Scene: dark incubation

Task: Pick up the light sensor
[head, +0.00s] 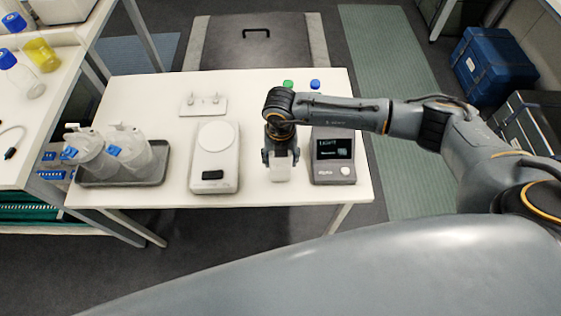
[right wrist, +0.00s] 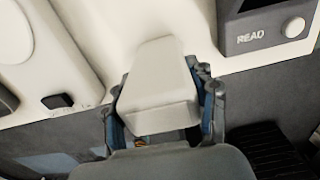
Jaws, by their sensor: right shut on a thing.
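The light sensor appears as a pale, wedge-shaped white block (head: 280,173) near the front edge of the white table. It shows large in the right wrist view (right wrist: 160,85). My right gripper (head: 281,157) points down with a finger on each side of the block and is shut on it. In the right wrist view the fingers (right wrist: 162,115) flank its sides. I cannot tell whether the block still touches the table. A grey meter (head: 333,155), its screen reading "LIGHT", stands just to the right and also shows in the right wrist view (right wrist: 265,25). My left gripper is not in view.
A white scale-like device (head: 214,158) stands left of my right gripper. Further left, a dark tray (head: 158,174) holds clear bottles. A small white plate (head: 203,106) lies behind. Green (head: 288,85) and blue (head: 315,85) caps show behind my arm. The table's front edge is close.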

